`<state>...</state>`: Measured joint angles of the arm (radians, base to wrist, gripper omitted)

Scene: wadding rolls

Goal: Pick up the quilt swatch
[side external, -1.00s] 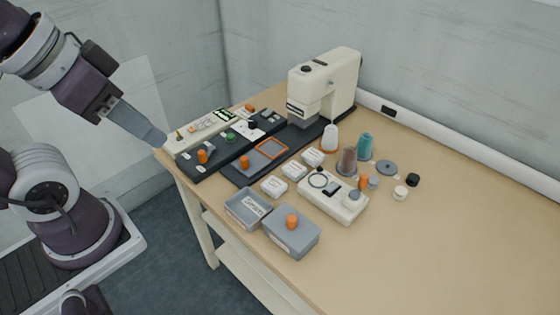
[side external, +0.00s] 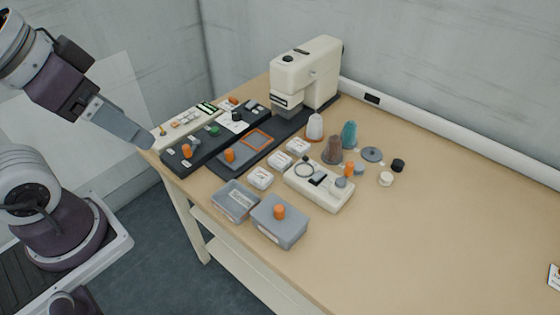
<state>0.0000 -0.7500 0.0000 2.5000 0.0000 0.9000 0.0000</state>
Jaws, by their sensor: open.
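My gripper (side external: 124,123) is at the upper left, beside the table's left corner and above the floor. Its fingers overlap edge-on, so no gap shows between them, and nothing is seen held. I cannot pick out a quilt swatch with certainty. A flat grey square with an orange outline (side external: 257,139) lies on the dark panel by the sewing machine, and I cannot tell if it is cloth. A white card-like piece (side external: 554,277) is cut off at the right edge. My gripper is apart from both.
A cream sewing machine (side external: 307,75) stands at the back. The wooden table (side external: 430,240) is mostly bare at right.

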